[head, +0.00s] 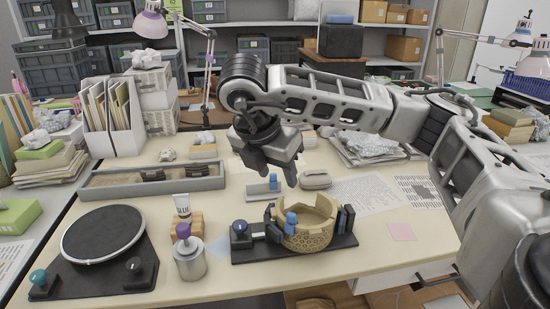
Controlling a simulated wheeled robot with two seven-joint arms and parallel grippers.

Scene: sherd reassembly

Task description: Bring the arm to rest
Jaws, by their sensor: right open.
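My right arm reaches in from the right edge, its wrist bent downward over the middle of the table. My right gripper (271,172) points down, open with nothing between its fingers, above the area behind the black fixture (340,246). A tan, textured partial vessel (312,238) stands in that fixture, between dark uprights and blue clamp parts. Its rim is uneven. The gripper appears apart from the vessel and fixture. My left gripper is not in view.
A grey tray (100,194) with dark sherds lies at the left. Papers (365,193) and a pink note (402,232) lie at the right, where the table is mostly flat.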

